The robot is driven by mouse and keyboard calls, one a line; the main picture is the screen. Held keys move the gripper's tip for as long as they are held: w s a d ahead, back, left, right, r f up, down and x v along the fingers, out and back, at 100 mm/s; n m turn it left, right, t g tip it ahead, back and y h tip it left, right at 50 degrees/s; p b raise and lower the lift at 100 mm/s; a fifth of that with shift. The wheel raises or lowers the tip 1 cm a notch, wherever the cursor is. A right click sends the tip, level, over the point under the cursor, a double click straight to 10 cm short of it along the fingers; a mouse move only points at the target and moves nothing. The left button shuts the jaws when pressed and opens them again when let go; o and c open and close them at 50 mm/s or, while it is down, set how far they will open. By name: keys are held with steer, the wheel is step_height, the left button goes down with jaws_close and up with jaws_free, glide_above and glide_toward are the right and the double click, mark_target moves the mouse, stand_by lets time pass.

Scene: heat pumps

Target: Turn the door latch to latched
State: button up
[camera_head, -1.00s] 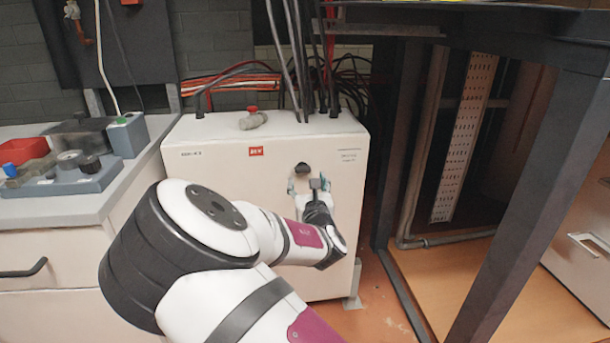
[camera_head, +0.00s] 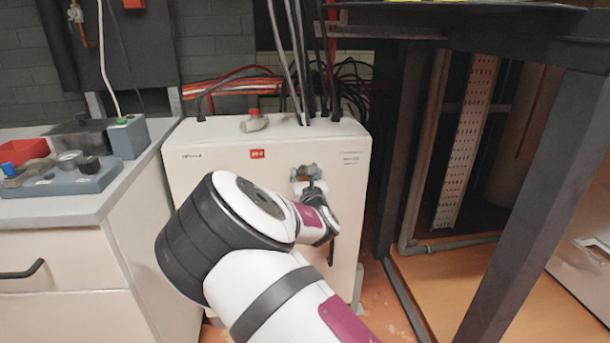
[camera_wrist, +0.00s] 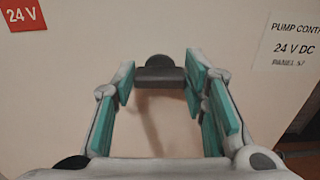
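The door latch is a small dark knob (camera_wrist: 158,70) on the cream front of the cabinet (camera_head: 215,185). In the wrist view, its wide dark bar lies across the gap between the fingertips of my gripper (camera_wrist: 160,84). My gripper is open, with a teal-padded finger on each side of the bar. I cannot tell whether the pads touch it. In the head view, my gripper (camera_head: 305,174) is up against the cabinet's upper right front and mostly hides the knob.
Black cables and a red-topped fitting (camera_head: 254,121) are on top of the cabinet. A counter (camera_head: 130,185) with devices stands left. A dark metal frame (camera_head: 535,210) stands right. A dark vertical handle (camera_head: 331,252) shows below my wrist.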

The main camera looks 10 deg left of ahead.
steer(key=shift+c, duration=0.6)
steer(key=shift+m, duration=0.3)
steer(key=shift+w+d+f+m+b, duration=0.1)
steer(key=shift+m+b, duration=1)
steer(key=shift+m, duration=1.75)
steer(key=shift+s+d+f+m+b, duration=0.1)
steer(key=shift+m+b, duration=1)
steer(key=shift+m, duration=1.8)
steer(key=shift+w+d+f+m+b, duration=0.1)
steer(key=shift+m+b, duration=1)
steer(key=shift+m, duration=1.75)
steer(key=o, duration=1.2)
steer(key=shift+c, duration=0.2)
